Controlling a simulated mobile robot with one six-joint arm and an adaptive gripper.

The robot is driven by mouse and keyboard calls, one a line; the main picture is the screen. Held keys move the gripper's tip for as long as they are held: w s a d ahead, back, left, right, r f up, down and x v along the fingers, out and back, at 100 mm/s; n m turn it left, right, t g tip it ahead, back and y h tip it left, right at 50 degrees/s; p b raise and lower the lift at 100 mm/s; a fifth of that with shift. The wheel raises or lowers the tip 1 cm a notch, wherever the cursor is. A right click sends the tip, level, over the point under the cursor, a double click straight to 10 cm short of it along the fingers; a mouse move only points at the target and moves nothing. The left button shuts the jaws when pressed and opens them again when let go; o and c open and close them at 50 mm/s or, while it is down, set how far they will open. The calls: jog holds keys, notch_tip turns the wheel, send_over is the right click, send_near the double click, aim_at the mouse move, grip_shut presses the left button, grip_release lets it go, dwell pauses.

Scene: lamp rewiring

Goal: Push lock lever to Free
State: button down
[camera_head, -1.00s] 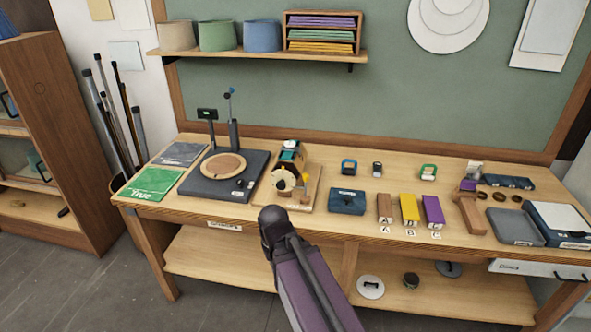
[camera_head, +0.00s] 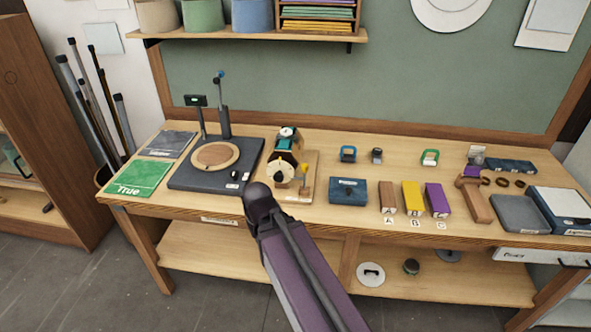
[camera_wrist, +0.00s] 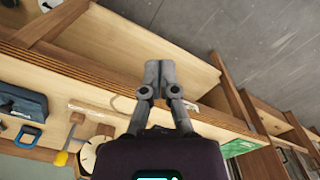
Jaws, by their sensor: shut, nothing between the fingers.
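No lever in view carries a readable "Free" or lock mark. A device on a wooden base (camera_head: 296,195) stands on the bench, with a round pale dial (camera_head: 279,173) and a short yellow-tipped lever (camera_head: 304,172) at its right. The yellow tip (camera_wrist: 61,158) also shows at the lower left of the wrist view, beside the dial (camera_wrist: 88,155). A dark post with a blue-tipped lever (camera_head: 221,76) rises from the dark turntable base (camera_head: 236,184). My gripper (camera_wrist: 158,70) is shut and empty, apart from both levers.
The bench front edge (camera_head: 345,222) runs below the device. A blue box (camera_head: 348,191) and brown, yellow and purple blocks (camera_head: 412,198) stand to the right. A green mat (camera_head: 137,178) lies at the left. The floor in front is clear.

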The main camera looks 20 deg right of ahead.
jog(key=w+d+r+n+h+p, duration=0.1)
jog(key=w+d+r+n+h, duration=0.1)
jog(key=w+n, duration=0.4)
jog(key=w+d+r+n+t+h+p, duration=0.1)
jog(key=w+d+r+n+h, duration=0.2)
jog(key=w+d+n, duration=0.3)
jog(key=w+d+r+n+t+h+p, duration=0.1)
jog(key=w+d+r+n+h, duration=0.2)
jog(key=w+n, duration=0.5)
jog(key=w+d, duration=0.1)
jog(key=w, duration=0.2)
jog(key=shift+w+d+r+h, duration=0.15)
jog(key=shift+w+d+h, duration=0.05)
jog(key=shift+h, duration=0.1)
jog(key=b, duration=0.7)
send_near(304, 177)
jog(key=f, duration=0.2)
jog(key=d, duration=0.1)
jog(key=w+d, duration=0.1)
jog(key=d, duration=0.1)
jog(key=shift+w+d, duration=0.15)
jog(key=shift+d, duration=0.15)
